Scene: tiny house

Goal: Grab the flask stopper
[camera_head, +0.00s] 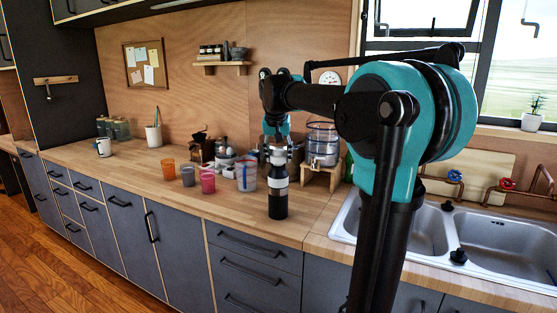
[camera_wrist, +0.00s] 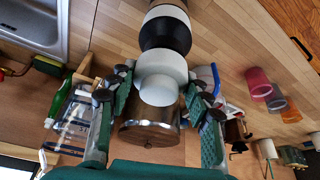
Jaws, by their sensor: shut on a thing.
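The flask (camera_head: 279,202), black with a white band, stands upright on the wooden counter near its front edge. Its pale stopper (camera_head: 277,157) is at the top, directly below my gripper (camera_head: 276,150). In the wrist view the black flask (camera_wrist: 166,33) comes in from the top edge. The white stopper (camera_wrist: 162,75) is at its end, between the two fingers of my gripper (camera_wrist: 158,84). The fingers are shut on the stopper from both sides. The stopper still appears seated on the flask; I see no clear gap.
Coloured cups (camera_head: 208,182) stand left of the flask. A water dispenser (camera_head: 322,143) on a wooden stand is behind right. The sink (camera_head: 415,232) is to the right. The counter in front left is free.

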